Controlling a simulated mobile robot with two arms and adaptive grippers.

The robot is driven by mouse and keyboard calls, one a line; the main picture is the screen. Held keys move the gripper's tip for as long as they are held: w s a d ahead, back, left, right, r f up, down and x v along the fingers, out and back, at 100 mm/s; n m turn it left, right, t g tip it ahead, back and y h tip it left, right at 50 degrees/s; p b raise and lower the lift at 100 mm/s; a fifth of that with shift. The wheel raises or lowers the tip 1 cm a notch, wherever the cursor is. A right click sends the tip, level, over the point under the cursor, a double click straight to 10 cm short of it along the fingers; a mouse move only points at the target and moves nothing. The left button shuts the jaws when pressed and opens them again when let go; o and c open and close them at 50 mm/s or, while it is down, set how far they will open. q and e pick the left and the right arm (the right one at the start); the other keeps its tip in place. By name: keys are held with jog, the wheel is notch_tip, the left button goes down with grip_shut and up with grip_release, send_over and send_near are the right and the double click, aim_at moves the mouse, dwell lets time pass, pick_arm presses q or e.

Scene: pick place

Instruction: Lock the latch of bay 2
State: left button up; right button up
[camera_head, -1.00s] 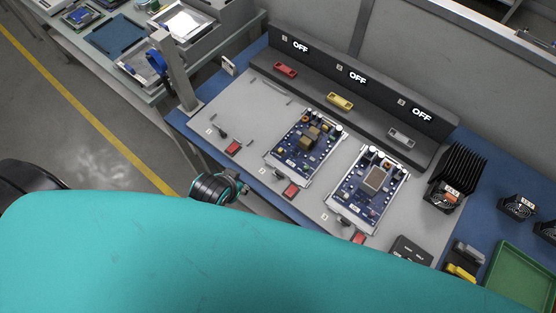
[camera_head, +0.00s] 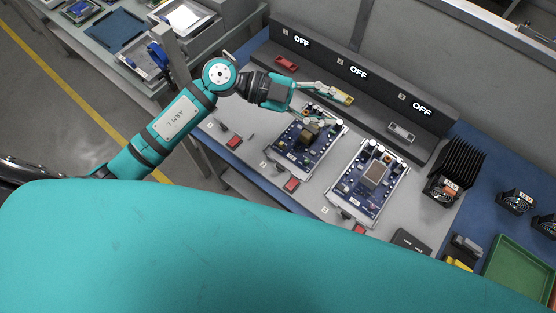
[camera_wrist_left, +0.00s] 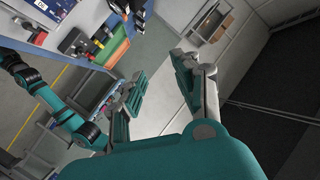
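Three bays run along the grey fixture plate (camera_head: 255,146), with small number tags too small to read surely. The middle bay, which I take as bay 2, holds a blue circuit board (camera_head: 295,150) in a silver carrier, with a red block (camera_head: 291,185) at its front edge. I cannot tell which part is its latch or whether it is locked. A yellow handle-like piece (camera_head: 342,99) sits behind it on the dark back housing. My left gripper (camera_head: 338,109) is open over the board's rear, one finger close to the yellow piece. In the left wrist view (camera_wrist_left: 160,82) nothing is between the fingers.
The right bay holds another board (camera_head: 370,180); the left bay has no board. The back housing (camera_head: 375,122) shows three OFF displays. A black finned heatsink (camera_head: 457,165), small fans (camera_head: 516,200) and a green tray (camera_head: 522,262) stand to the right.

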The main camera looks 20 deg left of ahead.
pick_arm(q)
jog(key=s+a+f+g+y, duration=0.1)
jog(key=a+f+g+y, duration=0.2)
jog(key=a+f+y, duration=0.35)
jog(key=n+y, duration=0.2)
jog(key=y, duration=0.3)
send_near(280, 166)
jog(key=shift+g, duration=0.4)
jog(key=p+x, duration=0.1)
jog(key=x, duration=0.1)
jog(key=p+x, duration=0.1)
jog(key=x, duration=0.2)
jog(key=p+x, duration=0.1)
jog(key=x, duration=0.2)
jog(key=shift+w+f, duration=0.25)
jog(key=shift+c, duration=0.3)
grip_shut()
